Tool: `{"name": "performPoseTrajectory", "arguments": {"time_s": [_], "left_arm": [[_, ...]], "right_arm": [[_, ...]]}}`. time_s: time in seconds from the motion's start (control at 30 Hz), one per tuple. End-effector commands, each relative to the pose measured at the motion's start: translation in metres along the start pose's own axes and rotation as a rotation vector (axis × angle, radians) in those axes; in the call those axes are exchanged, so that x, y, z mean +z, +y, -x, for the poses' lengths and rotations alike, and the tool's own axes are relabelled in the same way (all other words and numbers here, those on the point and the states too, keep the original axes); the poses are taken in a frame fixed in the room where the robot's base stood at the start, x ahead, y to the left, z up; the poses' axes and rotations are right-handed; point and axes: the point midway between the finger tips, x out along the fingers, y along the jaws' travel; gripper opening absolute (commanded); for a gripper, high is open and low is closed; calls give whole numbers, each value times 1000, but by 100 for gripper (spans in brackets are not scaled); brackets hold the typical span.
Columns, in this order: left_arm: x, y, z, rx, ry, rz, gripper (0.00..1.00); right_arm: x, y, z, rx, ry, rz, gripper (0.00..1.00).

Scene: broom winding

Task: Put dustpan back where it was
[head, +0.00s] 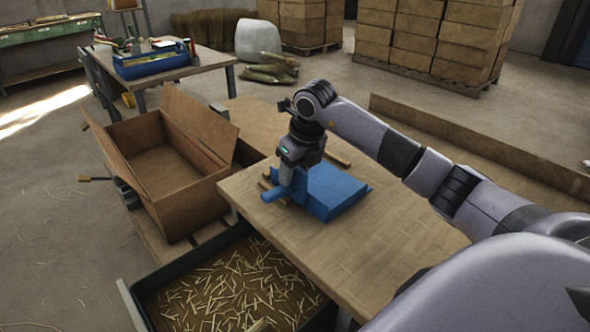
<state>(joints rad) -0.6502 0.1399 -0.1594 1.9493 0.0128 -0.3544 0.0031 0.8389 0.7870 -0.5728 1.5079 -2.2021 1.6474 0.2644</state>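The blue dustpan (335,192) is at the far left part of the wooden worktable, with its handle (272,194) pointing left toward the table edge. It looks flat on the tabletop or very close to it. My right gripper (291,192) points down at the handle, where it joins the pan. Its fingers are at the handle, but their gap is hidden, so I cannot tell whether they are closed on it. My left gripper is out of view.
The worktable (380,245) is bare toward the front right. An open cardboard box (195,200) stands left of it. A dark tray of loose straw (225,290) sits below the table's front left edge. Thin wooden sticks (338,160) lie behind the dustpan.

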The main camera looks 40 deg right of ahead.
Motion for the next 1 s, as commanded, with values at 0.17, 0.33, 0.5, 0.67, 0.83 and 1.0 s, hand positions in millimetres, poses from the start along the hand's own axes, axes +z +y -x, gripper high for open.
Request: {"name": "performPoseTrajectory", "arguments": {"time_s": [0.17, 0.33, 0.5, 0.67, 0.83, 1.0], "left_arm": [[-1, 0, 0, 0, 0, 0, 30], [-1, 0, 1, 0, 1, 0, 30], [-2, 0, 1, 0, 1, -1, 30], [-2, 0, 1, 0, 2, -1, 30], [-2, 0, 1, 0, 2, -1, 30], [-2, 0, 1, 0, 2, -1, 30]], "right_arm": [[0, 0, 1, 0, 0, 0, 49], [2, 0, 15, 0, -5, 1, 49], [2, -1, 50, -2, -6, 1, 49], [2, 0, 84, -1, -5, 1, 49], [1, 0, 110, -1, -2, -1, 49], [1, 0, 122, 0, 0, 0, 49]]}}
